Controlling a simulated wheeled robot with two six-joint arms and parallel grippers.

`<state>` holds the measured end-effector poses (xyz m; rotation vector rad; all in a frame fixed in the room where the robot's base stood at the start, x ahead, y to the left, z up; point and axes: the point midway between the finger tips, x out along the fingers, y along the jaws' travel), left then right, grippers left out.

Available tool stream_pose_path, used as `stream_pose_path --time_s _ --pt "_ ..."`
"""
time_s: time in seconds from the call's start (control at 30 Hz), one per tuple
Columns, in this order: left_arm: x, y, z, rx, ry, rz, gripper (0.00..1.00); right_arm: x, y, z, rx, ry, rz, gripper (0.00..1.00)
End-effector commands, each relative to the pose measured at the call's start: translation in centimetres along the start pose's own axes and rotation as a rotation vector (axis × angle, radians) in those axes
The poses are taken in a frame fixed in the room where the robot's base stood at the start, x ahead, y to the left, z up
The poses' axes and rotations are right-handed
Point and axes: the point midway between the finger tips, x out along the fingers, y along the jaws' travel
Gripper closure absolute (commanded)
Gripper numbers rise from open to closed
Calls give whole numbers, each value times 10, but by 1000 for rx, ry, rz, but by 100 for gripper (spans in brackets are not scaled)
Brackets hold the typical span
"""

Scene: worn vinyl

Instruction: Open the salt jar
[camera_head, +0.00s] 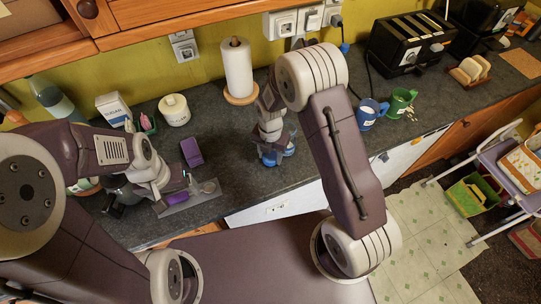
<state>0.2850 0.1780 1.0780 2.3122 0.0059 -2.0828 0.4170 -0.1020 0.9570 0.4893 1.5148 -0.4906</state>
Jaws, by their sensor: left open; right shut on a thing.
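A cream lidded jar (174,112) stands upright on the dark counter, left of the paper towel roll; its lid is on. I cannot read its label, so I cannot tell for sure that it is the salt jar. My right gripper (274,147) points down at the counter in front of the roll. It is shut on a blue object (269,159), mostly hidden by the fingers. My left gripper (177,186) is open, low over the front of the counter at a grey tray (198,200), in front of and apart from the cream jar.
A paper towel roll (237,68), a sugar box (113,108) and a purple box (191,152) stand nearby. Blue (367,115) and green (399,102) mugs and a black toaster (410,42) are to the right. The counter between the purple box and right gripper is clear.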

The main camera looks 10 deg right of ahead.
Motion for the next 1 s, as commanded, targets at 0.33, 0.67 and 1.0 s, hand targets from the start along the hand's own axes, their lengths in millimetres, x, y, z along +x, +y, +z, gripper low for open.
stream_pose_path --time_s 0.33,0.67,1.0 --pt "-3 0 0 0 0 0 20 14 0 0 0 -1 2 100" --pt "-1 0 0 0 0 0 20 16 0 0 0 -1 1 30" --pt "0 0 0 0 0 0 20 2 1 1 0 -4 4 30"
